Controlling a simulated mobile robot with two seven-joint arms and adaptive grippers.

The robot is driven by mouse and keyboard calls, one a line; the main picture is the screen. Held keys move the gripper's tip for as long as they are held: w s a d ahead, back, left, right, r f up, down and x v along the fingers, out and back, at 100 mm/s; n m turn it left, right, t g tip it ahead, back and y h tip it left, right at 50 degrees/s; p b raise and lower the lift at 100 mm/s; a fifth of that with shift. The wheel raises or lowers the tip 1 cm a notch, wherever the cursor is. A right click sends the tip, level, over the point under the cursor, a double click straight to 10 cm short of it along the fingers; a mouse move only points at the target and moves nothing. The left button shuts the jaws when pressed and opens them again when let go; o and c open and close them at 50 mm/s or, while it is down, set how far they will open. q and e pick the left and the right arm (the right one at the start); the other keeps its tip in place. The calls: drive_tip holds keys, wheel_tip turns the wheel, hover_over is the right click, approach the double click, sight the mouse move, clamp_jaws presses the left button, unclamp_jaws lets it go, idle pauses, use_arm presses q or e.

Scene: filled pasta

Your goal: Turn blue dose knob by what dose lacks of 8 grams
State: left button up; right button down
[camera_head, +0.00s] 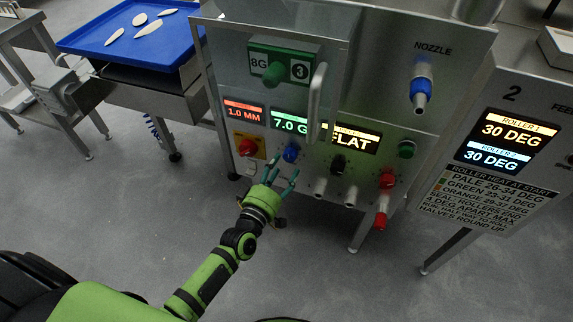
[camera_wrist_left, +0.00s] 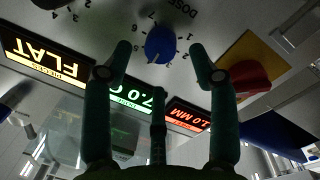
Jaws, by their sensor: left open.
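The blue dose knob (camera_head: 291,152) is on the front panel of the steel machine, below a green-lit display (camera_head: 289,121) that reads 7.0 G. In the left wrist view the blue knob (camera_wrist_left: 160,45) sits beyond and between my fingertips, with numbers and the word DOSE around it. My left gripper (camera_head: 281,176) is open just in front of and below the knob; its fingers (camera_wrist_left: 163,62) appear apart from the knob. A green plate (camera_head: 283,65) above is marked 8G. The right gripper is not in view.
A red knob (camera_head: 247,147) on a yellow plate sits left of the blue knob; a black knob (camera_head: 338,164) sits right. A vertical handle (camera_head: 317,92) projects above. Open floor lies below.

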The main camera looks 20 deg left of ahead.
sight(289, 159)
use_arm(q)
drive_tip(key=shift+w+d, duration=0.15)
drive_tip(key=shift+w, duration=0.7)
drive_tip(key=shift+w+d, duration=0.1)
drive_tip(key=shift+w, duration=0.7)
drive_tip(key=c, duration=1.1)
drive_tip(key=shift+c, duration=0.2)
drive_tip(key=shift+s+d+f, duration=0.1)
